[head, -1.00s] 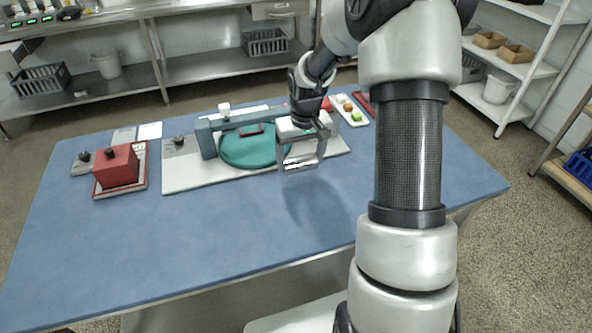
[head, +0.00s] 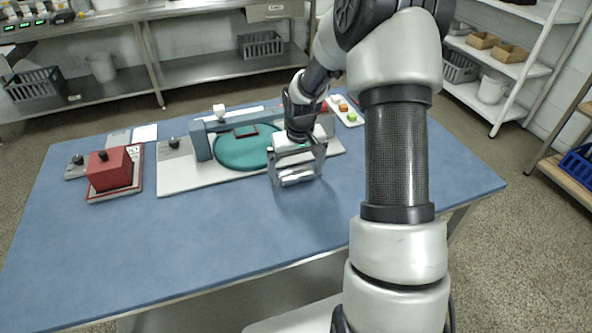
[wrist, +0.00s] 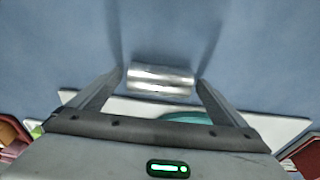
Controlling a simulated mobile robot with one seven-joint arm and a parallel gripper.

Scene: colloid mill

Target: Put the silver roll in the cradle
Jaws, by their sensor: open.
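The silver roll (head: 297,178) is a short shiny cylinder at the front edge of the white board, over the blue table. It also shows in the wrist view (wrist: 160,80), lying crosswise between my fingertips. My gripper (head: 296,180) is open and points down around the roll, with a narrow gap at each end of it. Behind it, a blue-grey frame (head: 201,141) with a long crossbar stands on the white board (head: 180,184) beside a teal round plate (head: 237,154). I cannot tell which part is the cradle; my gripper hides some of the board's right side.
A red block (head: 109,170) with a black knob stands on a red-rimmed tray at the left. A white tray (head: 345,107) with small coloured pieces lies at the back right.

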